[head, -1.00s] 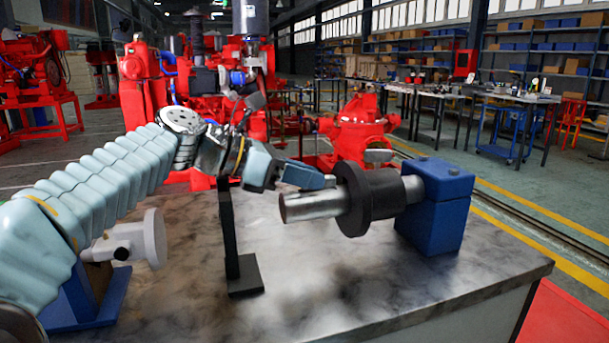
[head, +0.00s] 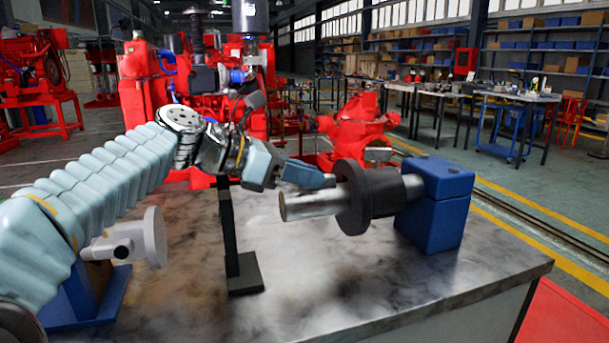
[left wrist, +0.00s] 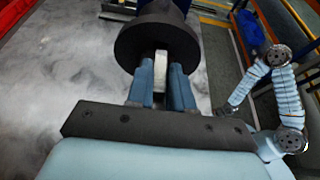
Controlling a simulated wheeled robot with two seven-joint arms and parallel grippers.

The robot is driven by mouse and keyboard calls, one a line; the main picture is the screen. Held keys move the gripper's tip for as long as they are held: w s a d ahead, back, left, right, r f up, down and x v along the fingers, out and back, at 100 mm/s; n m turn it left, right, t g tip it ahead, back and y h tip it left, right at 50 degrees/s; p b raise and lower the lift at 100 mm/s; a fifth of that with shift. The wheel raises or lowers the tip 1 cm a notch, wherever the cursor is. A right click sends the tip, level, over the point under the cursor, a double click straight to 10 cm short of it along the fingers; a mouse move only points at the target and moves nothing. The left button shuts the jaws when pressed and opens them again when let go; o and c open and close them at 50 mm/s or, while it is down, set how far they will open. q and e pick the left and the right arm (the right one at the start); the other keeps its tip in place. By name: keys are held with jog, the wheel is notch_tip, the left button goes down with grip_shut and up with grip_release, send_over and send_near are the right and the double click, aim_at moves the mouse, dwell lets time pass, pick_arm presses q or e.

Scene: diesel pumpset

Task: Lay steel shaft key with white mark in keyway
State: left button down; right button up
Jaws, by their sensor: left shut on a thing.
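My left gripper (head: 332,180) is just above the top of the steel shaft (head: 308,205), close to the black hub (head: 367,197). In the left wrist view its two blue fingers (left wrist: 161,85) are shut on a narrow pale-grey bar, the steel key (left wrist: 161,66). The key points toward the black hub (left wrist: 157,38). The white mark and the keyway cannot be made out, and I cannot tell whether the key touches the shaft. My right arm (left wrist: 284,95) shows at the right of the left wrist view; its gripper is too small to read.
A blue block (head: 436,208) holds the shaft's far end over the grey marbled table (head: 330,290). A black upright stand (head: 243,275) is left of the shaft. A pale round-flanged part (head: 153,238) sits at the left. The front middle of the table is clear.

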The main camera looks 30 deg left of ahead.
pick_arm(q)
jog(key=c, duration=0.9)
grip_release()
jog(key=v, duration=1.3)
jog(key=shift+s+a+r, duration=0.15)
jog(key=shift+s, duration=0.2)
jog(key=shift+r, duration=0.15)
jog(key=shift+r, duration=2.4)
